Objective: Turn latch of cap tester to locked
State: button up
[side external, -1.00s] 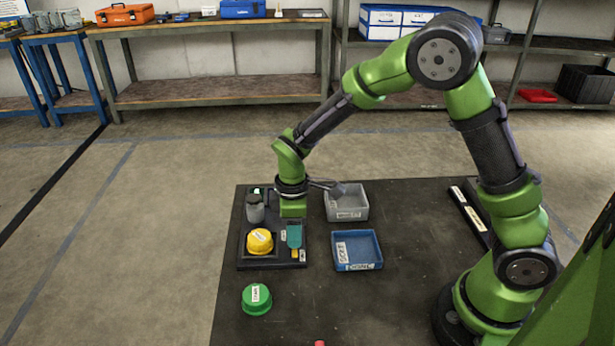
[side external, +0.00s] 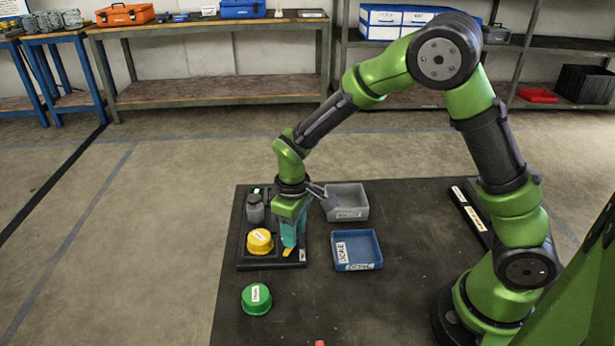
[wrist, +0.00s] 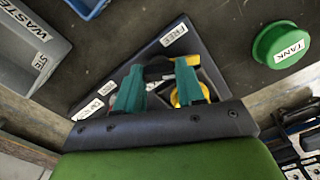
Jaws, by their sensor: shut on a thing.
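The cap tester is a black board (side external: 241,258) at the left of the dark table. A yellow cap (side external: 260,242) sits on it, with a grey jar (side external: 255,210) behind. My gripper (side external: 289,243) points down over its right side, its teal fingers shut on the latch. A yellow latch end (side external: 288,253) shows slanted below the fingertips. A FREE label (wrist: 173,35) lies on the board; a second label (wrist: 88,108) lies near the opposite corner, unreadable.
A green cap (side external: 256,299) marked TANK in the wrist view stands in front of the board. A grey bin (side external: 348,212) and a blue tray (side external: 342,266) stand to the right, close to my gripper. The table's middle is clear.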

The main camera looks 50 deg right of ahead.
jog(key=m, duration=1.2)
jog(key=shift+m, duration=0.3)
dwell(0.4)
jog(key=o, duration=1)
jog(key=shift+o, duration=0.2)
jog(key=shift+r, duration=0.1)
notch_tip(320, 180, up, 17)
